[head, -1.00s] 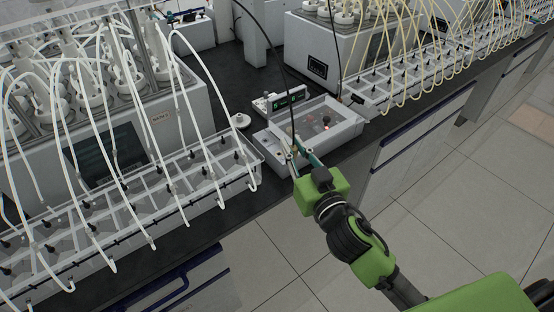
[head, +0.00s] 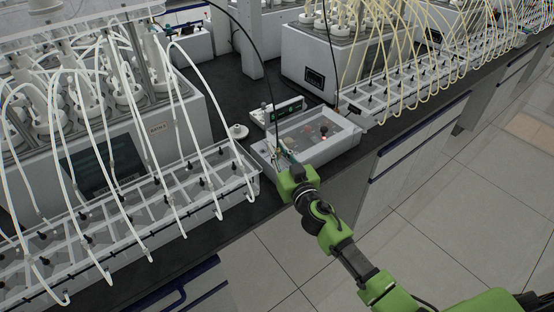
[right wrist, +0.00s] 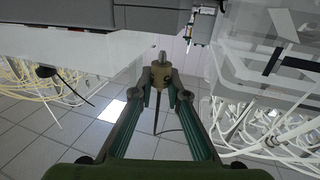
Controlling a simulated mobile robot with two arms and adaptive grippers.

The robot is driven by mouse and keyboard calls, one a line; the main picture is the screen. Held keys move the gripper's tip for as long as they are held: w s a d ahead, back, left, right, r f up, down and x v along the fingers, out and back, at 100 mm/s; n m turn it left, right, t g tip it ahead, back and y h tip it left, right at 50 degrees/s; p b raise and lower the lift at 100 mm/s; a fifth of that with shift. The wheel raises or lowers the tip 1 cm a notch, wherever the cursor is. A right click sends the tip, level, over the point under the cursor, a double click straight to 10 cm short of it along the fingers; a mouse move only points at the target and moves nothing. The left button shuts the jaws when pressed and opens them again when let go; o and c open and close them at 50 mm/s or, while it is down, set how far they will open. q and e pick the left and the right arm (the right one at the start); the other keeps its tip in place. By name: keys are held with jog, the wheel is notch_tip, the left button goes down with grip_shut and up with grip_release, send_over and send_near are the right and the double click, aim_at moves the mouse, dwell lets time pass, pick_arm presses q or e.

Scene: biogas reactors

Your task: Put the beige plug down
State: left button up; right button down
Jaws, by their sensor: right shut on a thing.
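My right gripper (head: 281,155) reaches in at the front left corner of the white scale-like device in the head view. In the right wrist view, my right gripper (right wrist: 160,90) has its two fingers closed on the beige plug (right wrist: 160,74). The plug has a short metal tip pointing away from me, and a dark cable hangs by it. In the head view the plug is too small and covered to make out clearly. I cannot tell whether it touches anything. My left gripper is not in view.
The white device (head: 345,141) with a clear tray top stands at the bench edge. A clear rack with white tubes (head: 150,212) lies left of it, with a small white round piece (head: 238,131) between. Dark bench (head: 215,80) is free behind. Another rack (head: 420,82) stands right.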

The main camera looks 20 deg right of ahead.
jog(key=f, duration=0.1)
jog(key=f+b, duration=0.1)
jog(key=f, duration=0.1)
jog(key=shift+w+f+b, duration=0.3)
jog(key=shift+f, duration=0.15)
jog(key=c, duration=2)
grip_release()
